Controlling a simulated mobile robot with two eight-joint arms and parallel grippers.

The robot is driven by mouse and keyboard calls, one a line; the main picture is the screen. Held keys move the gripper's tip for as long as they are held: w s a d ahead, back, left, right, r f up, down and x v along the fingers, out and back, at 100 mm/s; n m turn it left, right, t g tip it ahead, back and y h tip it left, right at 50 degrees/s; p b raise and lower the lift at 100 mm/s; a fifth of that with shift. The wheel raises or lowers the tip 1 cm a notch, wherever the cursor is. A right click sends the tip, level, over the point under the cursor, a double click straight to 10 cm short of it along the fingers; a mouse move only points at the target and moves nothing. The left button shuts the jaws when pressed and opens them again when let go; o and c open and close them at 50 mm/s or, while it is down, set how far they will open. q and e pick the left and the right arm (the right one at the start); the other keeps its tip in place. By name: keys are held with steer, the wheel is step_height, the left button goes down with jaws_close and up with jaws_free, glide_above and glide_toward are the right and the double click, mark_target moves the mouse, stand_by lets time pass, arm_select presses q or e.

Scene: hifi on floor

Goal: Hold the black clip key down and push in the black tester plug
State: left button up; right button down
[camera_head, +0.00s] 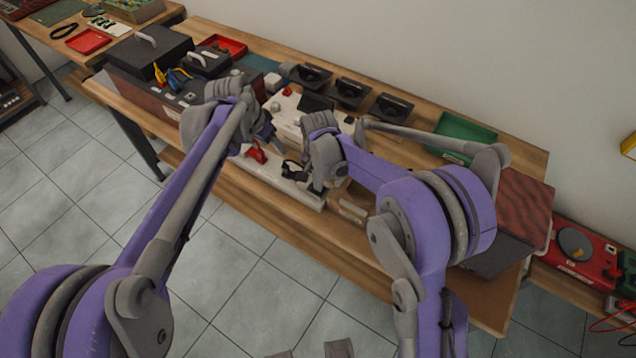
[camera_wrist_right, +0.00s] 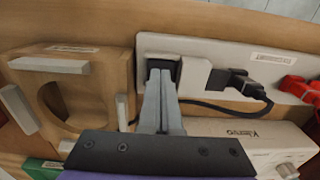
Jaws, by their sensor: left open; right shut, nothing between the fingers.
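A cream panel (camera_head: 290,186) lies along the front edge of the bench; it also shows in the right wrist view (camera_wrist_right: 210,45). Near its left end in the wrist view is the black clip key (camera_wrist_right: 164,60). My right gripper (camera_wrist_right: 162,72) is shut, empty, with its tips at the key. They seem to touch it and partly cover it; how far it is pressed cannot be told. The black tester plug (camera_wrist_right: 240,83), with a black cable, lies just right of the key; it also shows in the head view (camera_head: 292,170). My left gripper (camera_head: 268,130) is open above the panel, left of the plug.
Red parts (camera_head: 256,153) sit at the panel's left end. A cream device with knobs (camera_wrist_right: 270,148) stands behind the panel. A wooden block with a round recess (camera_wrist_right: 75,95) is beside it. Black trays (camera_head: 350,92) and a green tray (camera_head: 462,138) stand farther back.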

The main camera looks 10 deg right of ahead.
arm_select(q)
steer(key=shift+f, duration=0.1)
arm_select(e)
steer(key=shift+s+f, duration=0.1)
steer(key=shift+f, duration=0.05)
steer(key=shift+r, duration=0.35)
arm_select(q)
steer(key=shift+w+d, duration=0.1)
steer(key=shift+w, duration=0.05)
arm_select(e)
step_height(320, 180, up, 14)
steer(key=shift+f, duration=0.15)
stand_by(0.7)
